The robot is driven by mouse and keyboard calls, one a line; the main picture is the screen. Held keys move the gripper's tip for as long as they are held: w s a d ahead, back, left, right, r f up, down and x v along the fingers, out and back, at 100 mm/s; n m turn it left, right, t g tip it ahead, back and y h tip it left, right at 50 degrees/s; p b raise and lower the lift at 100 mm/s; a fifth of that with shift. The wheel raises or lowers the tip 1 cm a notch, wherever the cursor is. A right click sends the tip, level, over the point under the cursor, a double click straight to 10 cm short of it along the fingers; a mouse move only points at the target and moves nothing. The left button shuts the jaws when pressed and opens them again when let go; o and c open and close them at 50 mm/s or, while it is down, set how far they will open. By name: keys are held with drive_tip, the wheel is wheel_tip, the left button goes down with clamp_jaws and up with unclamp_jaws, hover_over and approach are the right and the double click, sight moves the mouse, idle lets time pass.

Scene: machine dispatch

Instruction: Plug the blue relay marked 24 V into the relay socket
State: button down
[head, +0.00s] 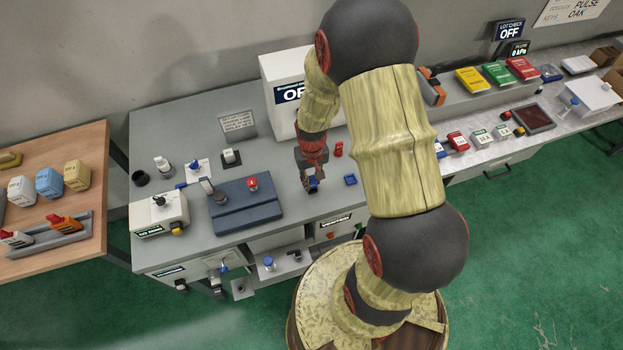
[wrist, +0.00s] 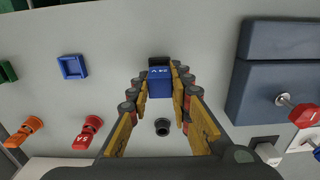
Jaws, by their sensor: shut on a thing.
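The blue relay (wrist: 160,86), marked 24 V, is between the fingertips of my gripper (wrist: 159,84) in the wrist view; the marking appears upside down. My gripper is shut on it. In the head view the relay (head: 313,187) shows small and blue under my gripper (head: 311,176), low over the grey bench. A dark piece (wrist: 159,61) shows just beyond the relay; I cannot tell if it is the relay socket or whether they touch. A blue square frame (wrist: 72,67) lies to the left, apart from the relay; it also shows in the head view (head: 350,180).
A navy box (wrist: 280,75) with a red knob (wrist: 304,117) stands right of my gripper in the wrist view. A red 5A piece (wrist: 88,134) and an orange piece (wrist: 25,131) stand left. A small black round part (wrist: 162,127) sits between my fingers' bases.

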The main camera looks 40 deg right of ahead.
drive_tip(key=shift+f+b, duration=0.55)
drive_tip(key=shift+f, duration=0.25)
drive_tip(key=c, duration=1.5)
unclamp_jaws()
drive_tip(key=shift+c, duration=0.2)
drive_tip(key=shift+o, duration=0.8)
drive_tip(key=shift+o, duration=1.2)
drive_tip(key=shift+r+p, duration=2.15)
drive_tip(key=shift+r, duration=0.9)
